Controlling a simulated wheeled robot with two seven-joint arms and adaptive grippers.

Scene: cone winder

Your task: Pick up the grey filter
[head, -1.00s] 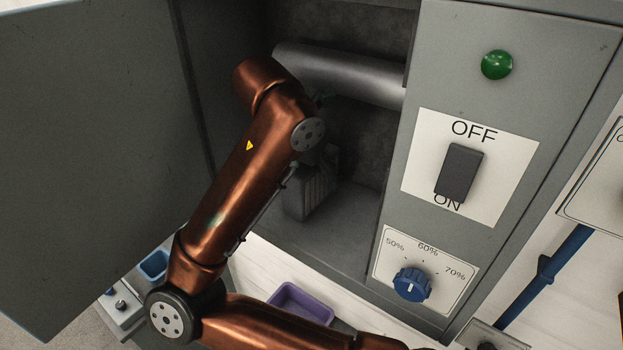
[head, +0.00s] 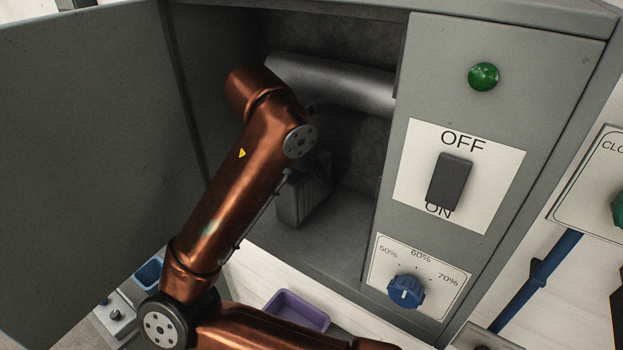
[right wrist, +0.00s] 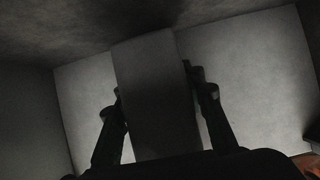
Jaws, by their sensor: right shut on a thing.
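My right gripper (head: 314,165) is dark and mostly hidden behind the arm at the filter's top. In the right wrist view the filter (right wrist: 150,85) stands as a dark block between the two fingers of my right gripper (right wrist: 160,92), which is shut on it. Whether the filter touches the cabinet floor is hard to tell. My left gripper is not in view.
The cabinet door (head: 85,160) stands open at left. The metal pipe (head: 340,84) crosses above the filter. The panel at right has a switch (head: 450,181), a green lamp (head: 484,76) and a blue knob (head: 405,291). A purple tray (head: 296,310) and a blue bin (head: 149,273) lie below.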

